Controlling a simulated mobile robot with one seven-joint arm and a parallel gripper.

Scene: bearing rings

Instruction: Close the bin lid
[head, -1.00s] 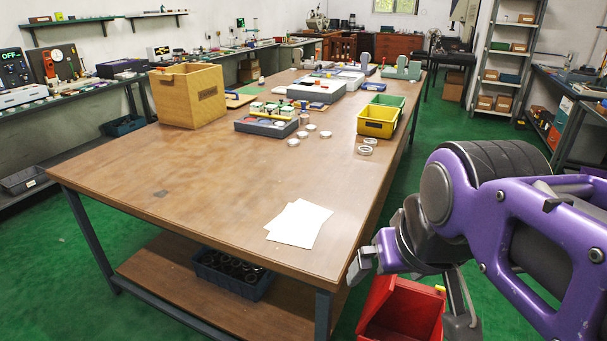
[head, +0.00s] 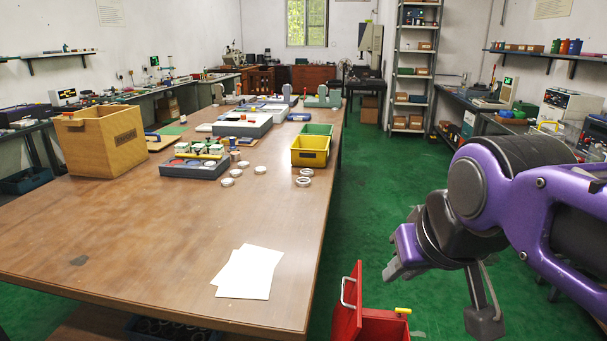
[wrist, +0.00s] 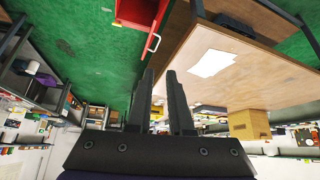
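The red bin (head: 385,328) stands on the floor by the table's near right corner, its lower part cut off by the head view's bottom edge. Its red lid (head: 349,305) stands up open on the table side, with a pale handle (head: 346,291) on it. In the wrist view the lid (wrist: 161,22), the handle (wrist: 151,43) and the bin's dark inside (wrist: 137,12) show at the top. My gripper (head: 393,268) is above the bin and apart from the lid. In the wrist view its two fingers (wrist: 161,73) are apart with nothing between them.
The wooden table (head: 150,265) with white papers (head: 248,272) is left of the bin. A yellow tray (head: 310,151) and a wooden box (head: 100,142) stand farther back on it. Green floor (head: 365,215) is clear to the right of the table.

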